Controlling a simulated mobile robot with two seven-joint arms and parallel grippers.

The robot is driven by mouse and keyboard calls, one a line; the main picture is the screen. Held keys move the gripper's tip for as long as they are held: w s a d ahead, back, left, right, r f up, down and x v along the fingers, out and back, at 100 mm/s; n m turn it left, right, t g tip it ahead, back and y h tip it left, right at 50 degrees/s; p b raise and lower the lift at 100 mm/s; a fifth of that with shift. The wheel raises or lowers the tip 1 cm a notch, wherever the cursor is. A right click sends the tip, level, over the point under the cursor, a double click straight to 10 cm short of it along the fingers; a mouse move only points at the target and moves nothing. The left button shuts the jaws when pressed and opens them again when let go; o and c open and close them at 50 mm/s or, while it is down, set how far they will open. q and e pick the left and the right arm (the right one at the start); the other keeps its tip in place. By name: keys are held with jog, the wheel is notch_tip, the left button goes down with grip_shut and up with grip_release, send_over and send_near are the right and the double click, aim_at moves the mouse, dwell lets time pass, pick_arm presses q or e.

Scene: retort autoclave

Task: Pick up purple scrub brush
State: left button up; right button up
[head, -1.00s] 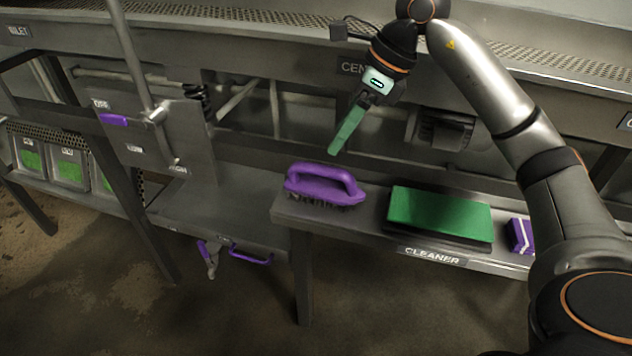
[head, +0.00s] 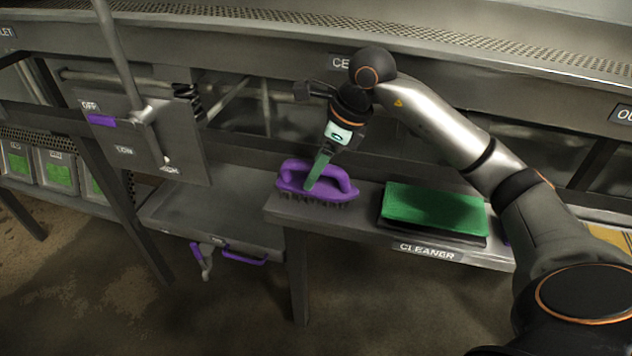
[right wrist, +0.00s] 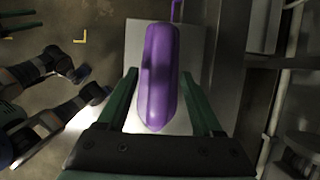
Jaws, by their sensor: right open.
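The purple scrub brush (head: 343,182) sits bristles down on the left end of a grey shelf (head: 379,222). My right gripper (head: 312,185) is at the brush from above, its green finger overlapping the handle in the head view. In the right wrist view the brush handle (right wrist: 158,75) lies lengthwise between the two open green fingers of the right gripper (right wrist: 162,75), with gaps on both sides. Whether the fingers touch the handle cannot be seen.
A green pad (head: 433,206) on a dark base lies right of the brush, above a CLEANER label (head: 427,251). A panel with a lever (head: 148,135) stands to the left. A perforated ledge (head: 440,62) runs behind and above the shelf.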

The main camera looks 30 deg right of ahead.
jog(key=shift+f, duration=0.25)
grip_shut()
dwell(0.4)
